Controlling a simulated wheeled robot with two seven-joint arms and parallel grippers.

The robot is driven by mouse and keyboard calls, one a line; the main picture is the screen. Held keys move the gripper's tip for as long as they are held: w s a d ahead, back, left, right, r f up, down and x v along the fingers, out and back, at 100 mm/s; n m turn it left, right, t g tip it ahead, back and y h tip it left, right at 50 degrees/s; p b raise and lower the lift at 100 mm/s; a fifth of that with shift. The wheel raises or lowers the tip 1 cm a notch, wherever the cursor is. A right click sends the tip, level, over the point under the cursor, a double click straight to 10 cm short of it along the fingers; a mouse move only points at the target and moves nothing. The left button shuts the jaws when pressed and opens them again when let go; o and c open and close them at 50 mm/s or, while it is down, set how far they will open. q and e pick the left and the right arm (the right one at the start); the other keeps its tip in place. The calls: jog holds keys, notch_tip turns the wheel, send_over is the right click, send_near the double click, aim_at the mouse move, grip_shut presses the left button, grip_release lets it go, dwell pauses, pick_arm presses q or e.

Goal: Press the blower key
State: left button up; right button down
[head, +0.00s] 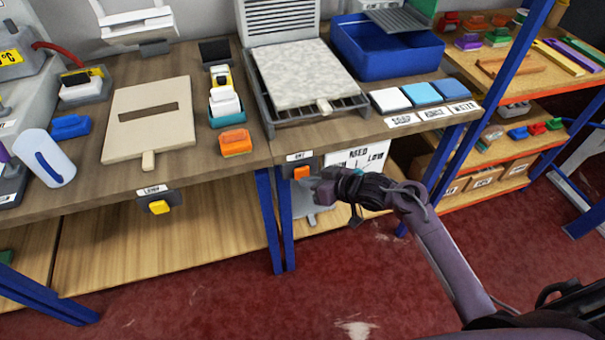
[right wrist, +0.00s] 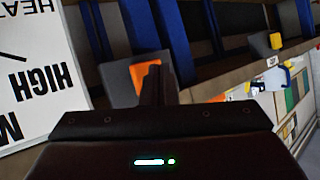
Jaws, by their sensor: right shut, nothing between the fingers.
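An orange key (head: 301,173) on a dark grey mount sits on the front edge of the bench, under a small label too small to read surely. It also shows in the right wrist view (right wrist: 147,75), partly hidden by my fingers. A yellow key (head: 158,207) on a similar mount is farther left, its label also hard to read; the right wrist view shows it small (right wrist: 275,41). My right gripper (head: 318,186) is shut and empty, just right of the orange key. I cannot tell whether it touches. My left gripper is out of view.
A white sign (head: 372,155) with MED and LOW hangs right of the orange key, close behind my right arm. A blue bench leg (head: 283,215) stands below. The bench top carries a beige board (head: 150,115), a tray with a pale slab (head: 300,72) and a blue bin (head: 385,50).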

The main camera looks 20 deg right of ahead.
jog(key=shift+w, duration=0.45)
dwell(1.0)
jog(key=shift+s+p, duration=0.7)
jog(key=shift+s, duration=0.2)
jog(key=s+p, duration=0.3)
jog(key=s, duration=0.2)
jog(key=shift+d, duration=0.1)
dwell(0.6)
